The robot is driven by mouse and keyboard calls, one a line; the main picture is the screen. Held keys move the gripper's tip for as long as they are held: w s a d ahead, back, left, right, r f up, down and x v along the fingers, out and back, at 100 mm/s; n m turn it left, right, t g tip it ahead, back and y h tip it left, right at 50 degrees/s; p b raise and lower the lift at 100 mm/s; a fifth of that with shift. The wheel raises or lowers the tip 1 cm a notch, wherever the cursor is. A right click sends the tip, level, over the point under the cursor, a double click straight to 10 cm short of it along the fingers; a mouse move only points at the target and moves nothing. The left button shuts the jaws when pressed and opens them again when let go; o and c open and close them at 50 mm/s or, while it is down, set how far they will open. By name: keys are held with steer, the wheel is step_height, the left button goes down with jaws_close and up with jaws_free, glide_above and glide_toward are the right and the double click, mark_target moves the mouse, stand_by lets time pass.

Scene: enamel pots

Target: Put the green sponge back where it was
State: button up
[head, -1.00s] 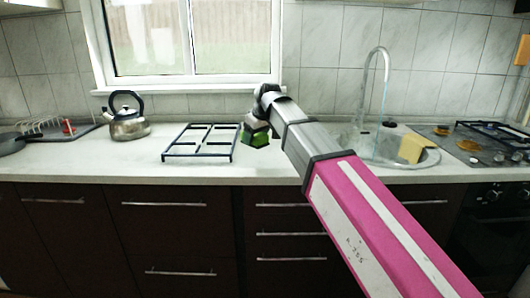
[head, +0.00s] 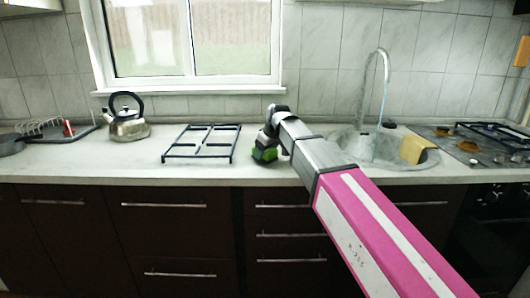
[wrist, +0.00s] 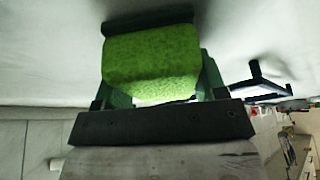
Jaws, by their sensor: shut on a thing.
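The green sponge (wrist: 150,62) is a bright green block between the fingers of my gripper (wrist: 155,85) in the wrist view. In the head view the sponge (head: 264,154) shows at the end of my arm, low over the counter, right of the black pan grate. My gripper (head: 268,142) is shut on it. I cannot tell whether the sponge touches the counter.
A black grate (head: 201,143) lies on the counter (head: 110,165) left of the gripper. A kettle (head: 128,122) stands farther left. The sink (head: 350,142) with a tap and a yellow cloth (head: 416,149) is to the right. Counter between grate and kettle is clear.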

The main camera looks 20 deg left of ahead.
steer(key=o, duration=1)
steer(key=shift+f, duration=0.1)
steer(key=v, duration=1.2)
